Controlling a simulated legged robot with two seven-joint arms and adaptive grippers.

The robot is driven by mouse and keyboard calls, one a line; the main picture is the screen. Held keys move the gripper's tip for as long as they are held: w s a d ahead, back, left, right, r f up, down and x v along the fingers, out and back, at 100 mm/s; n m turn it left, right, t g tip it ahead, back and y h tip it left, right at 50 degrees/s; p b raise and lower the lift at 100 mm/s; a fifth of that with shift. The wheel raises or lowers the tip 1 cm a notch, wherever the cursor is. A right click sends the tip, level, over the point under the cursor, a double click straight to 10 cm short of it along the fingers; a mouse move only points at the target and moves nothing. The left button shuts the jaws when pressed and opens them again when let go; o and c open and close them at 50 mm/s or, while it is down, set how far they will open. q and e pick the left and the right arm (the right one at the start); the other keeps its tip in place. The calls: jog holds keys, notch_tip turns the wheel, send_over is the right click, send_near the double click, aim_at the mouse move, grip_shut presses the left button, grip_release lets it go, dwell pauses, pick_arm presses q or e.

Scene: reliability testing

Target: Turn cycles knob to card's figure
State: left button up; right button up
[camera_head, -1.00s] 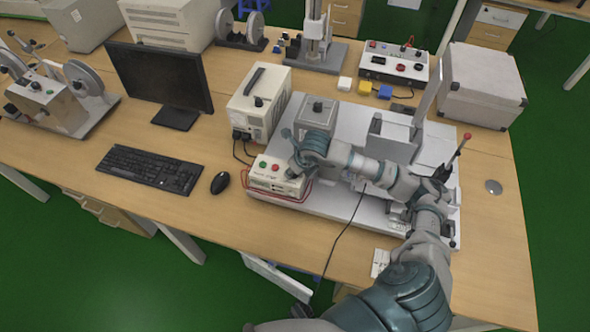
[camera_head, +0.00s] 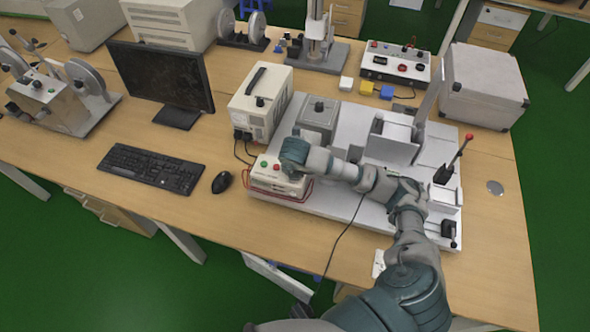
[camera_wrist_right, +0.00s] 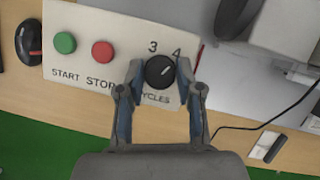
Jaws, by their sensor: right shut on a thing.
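The cycles knob (camera_wrist_right: 160,72) is a round black dial on the cream control box (camera_wrist_right: 85,25). In the right wrist view its white pointer line aims up and to the right, toward the printed 4; a 3 also shows. My right gripper (camera_wrist_right: 160,76) is shut on the knob, one finger on each side. In the head view my wrist covers the knob above the control box (camera_head: 265,181). A small white card (camera_head: 378,264) lies near the table's front edge, partly behind my arm; its figure is not readable. My left gripper is not in view.
A green START button (camera_wrist_right: 64,42) and a red STOP button (camera_wrist_right: 102,52) sit left of the knob. A mouse (camera_head: 221,182) and keyboard (camera_head: 151,169) lie left of the box. A lever (camera_head: 456,157) with a red knob stands at right.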

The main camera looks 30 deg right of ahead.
jog(key=shift+w+r, duration=0.1)
jog(key=shift+r, duration=0.05)
dwell(0.3)
jog(key=o, duration=1.1)
jog(key=shift+d, duration=0.1)
jog(key=shift+o, duration=0.2)
jog(key=v, duration=1.1)
jog(key=shift+r, duration=0.2)
